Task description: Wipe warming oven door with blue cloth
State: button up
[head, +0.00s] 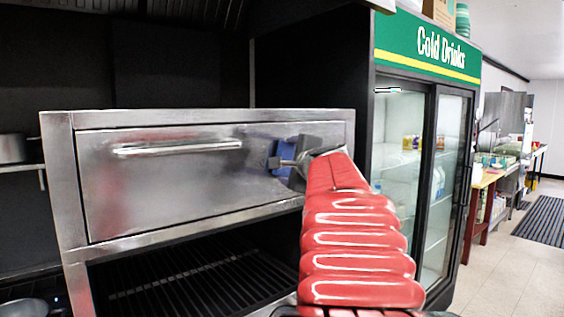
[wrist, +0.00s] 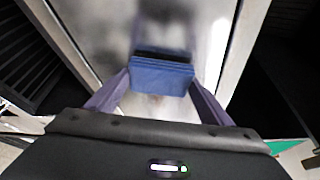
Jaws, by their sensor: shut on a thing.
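The warming oven door (head: 175,190) is a brushed steel panel with a horizontal bar handle (head: 178,147) on its left part. A reddish smear or reflection shows at its left side. My gripper (head: 285,163) is at the right part of the door, at the end of my red arm. It is shut on the blue cloth, a folded block (wrist: 160,75) seen between both fingers in the wrist view. The cloth is at the door's face; I cannot tell whether it touches. The door (wrist: 215,35) also fills the middle of the wrist view. My gripper hides part of the cloth in the head view.
Below the door is an open dark bay with a grill rack (head: 190,280). A Cold Drinks fridge (head: 425,150) stands close on the right. A pot (head: 12,148) sits on a shelf at left.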

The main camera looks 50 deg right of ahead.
jog(key=shift+s+a, duration=0.2)
jog(key=shift+s, duration=0.65)
jog(key=shift+s+a, duration=0.15)
jog(key=shift+s, duration=0.75)
jog(key=shift+s+a, duration=0.2)
jog(key=shift+s, duration=0.65)
jog(key=shift+s, duration=0.1)
jog(key=s, duration=0.2)
jog(key=shift+s+a, duration=0.35)
